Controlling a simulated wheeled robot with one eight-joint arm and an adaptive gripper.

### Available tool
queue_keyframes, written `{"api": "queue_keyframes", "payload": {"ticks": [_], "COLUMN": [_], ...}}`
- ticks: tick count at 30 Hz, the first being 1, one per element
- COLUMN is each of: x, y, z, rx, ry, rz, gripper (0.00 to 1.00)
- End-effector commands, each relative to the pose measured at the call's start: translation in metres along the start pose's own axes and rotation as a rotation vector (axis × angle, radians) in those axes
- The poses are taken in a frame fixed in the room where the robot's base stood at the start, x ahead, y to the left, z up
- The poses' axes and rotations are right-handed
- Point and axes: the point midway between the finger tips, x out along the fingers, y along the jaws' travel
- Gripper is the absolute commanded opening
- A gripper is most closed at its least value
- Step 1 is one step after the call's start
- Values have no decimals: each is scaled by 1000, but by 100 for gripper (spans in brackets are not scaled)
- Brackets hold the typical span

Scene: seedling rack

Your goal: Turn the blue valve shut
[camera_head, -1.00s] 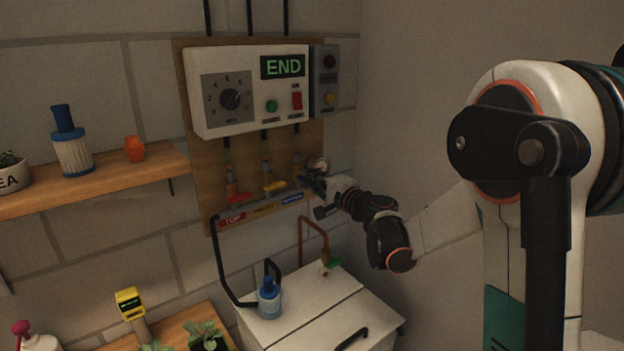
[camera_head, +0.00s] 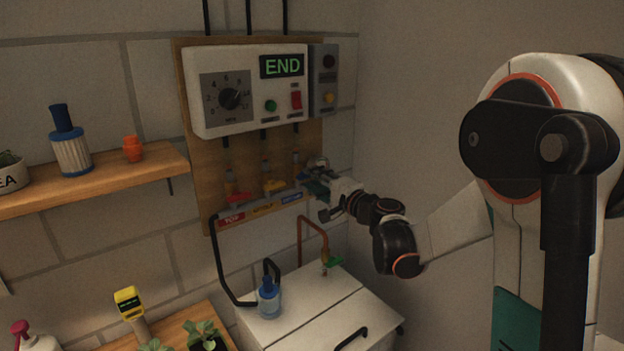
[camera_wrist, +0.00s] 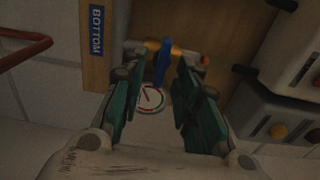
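The blue valve's handle (camera_wrist: 161,66) shows in the wrist view on a brass fitting (camera_wrist: 151,46). In that picture the handle lies roughly crosswise to the brass fitting. My gripper (camera_wrist: 164,82) has its two teal fingers apart, one on each side of the handle, with gaps visible between. No firm contact shows. In the head view my gripper (camera_head: 315,187) is at the right end of the valve row on the board and hides the blue valve. A blue label (camera_head: 292,198) below it reads BOTTOM in the wrist view (camera_wrist: 97,30).
A red valve (camera_head: 238,198) and a yellow valve (camera_head: 273,187) are left of my gripper. A round gauge (camera_wrist: 151,97) lies between my fingers in the wrist view. A control box (camera_head: 248,92) showing END is above. A white chest (camera_head: 335,312) stands below.

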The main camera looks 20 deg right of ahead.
Motion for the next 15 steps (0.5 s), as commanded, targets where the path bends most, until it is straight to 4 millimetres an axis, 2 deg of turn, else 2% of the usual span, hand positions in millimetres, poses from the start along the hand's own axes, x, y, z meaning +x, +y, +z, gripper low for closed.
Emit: {"api": "queue_keyframes", "payload": {"ticks": [9, 15], "x": [-66, -92], "y": [0, 1], "z": [-2, -1], "rx": [0, 0], "ry": [5, 3], "rz": [0, 0], "gripper": [29, 29]}}
